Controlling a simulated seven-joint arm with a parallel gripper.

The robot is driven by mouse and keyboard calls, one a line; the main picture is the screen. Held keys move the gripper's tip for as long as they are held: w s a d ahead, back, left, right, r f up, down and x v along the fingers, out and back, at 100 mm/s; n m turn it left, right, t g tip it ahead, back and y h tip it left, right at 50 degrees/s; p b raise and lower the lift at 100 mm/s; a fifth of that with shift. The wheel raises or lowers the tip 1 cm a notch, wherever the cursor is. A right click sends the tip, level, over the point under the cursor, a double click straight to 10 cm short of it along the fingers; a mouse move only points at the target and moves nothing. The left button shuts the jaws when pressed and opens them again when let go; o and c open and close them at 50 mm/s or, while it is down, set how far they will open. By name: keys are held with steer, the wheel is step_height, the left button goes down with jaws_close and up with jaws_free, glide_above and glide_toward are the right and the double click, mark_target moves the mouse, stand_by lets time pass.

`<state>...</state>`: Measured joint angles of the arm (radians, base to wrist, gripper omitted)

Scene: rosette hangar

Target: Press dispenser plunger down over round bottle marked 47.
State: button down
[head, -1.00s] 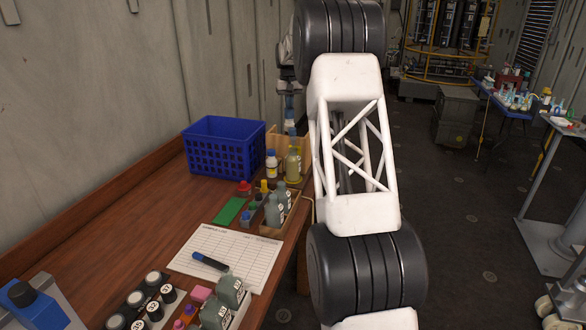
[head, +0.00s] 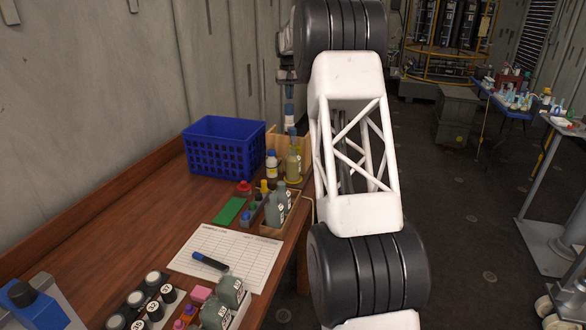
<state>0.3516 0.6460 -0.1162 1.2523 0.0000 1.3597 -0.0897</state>
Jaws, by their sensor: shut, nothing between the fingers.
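A dispenser stands at the far end of the wooden bench, with a blue-topped plunger (head: 289,91) and a pale shaft going down to a blue collar. A round bottle with yellowish liquid (head: 293,166) stands below the collar, in front of a wooden board. Its number is too small to read. My gripper (head: 287,80) is shut and empty, pointing down directly above the plunger top. Whether the fingertips touch the plunger is too small to tell. My arm link hides the right side of this area.
A blue basket (head: 222,150) stands left of the dispenser. A white bottle with a blue cap (head: 271,164) is close beside the round bottle. Grey bottles in a wooden tray (head: 270,233) stand nearer. A green mat (head: 230,211) and a paper sheet (head: 225,255) lie on the bench.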

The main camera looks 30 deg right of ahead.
steer(key=shift+r, duration=1.55)
steer(key=shift+s+a+r, duration=0.25)
steer(key=shift+a, duration=0.1)
steer(key=s+a+r+n+t, duration=0.1)
steer(key=s+a+r, duration=0.2)
steer(key=s+a, duration=1)
steer(key=s+a+r, duration=0.3)
steer(key=s+a, duration=0.7)
steer(key=s, duration=0.7)
steer(key=s+a+f, duration=0.4)
steer(key=s+f, duration=0.1)
steer(key=s, duration=0.7)
steer(key=s+a+f+n+t, duration=0.1)
steer(key=s+a+f, duration=0.2)
steer(key=s, duration=1)
steer(key=s+a+f, duration=0.4)
steer(key=s+f, duration=0.3)
steer(key=s, duration=0.5)
steer(key=shift+s+a+f+n+t, duration=0.15)
steer(key=shift+a+f+n+t, duration=0.15)
steer(key=shift+f+n, duration=0.1)
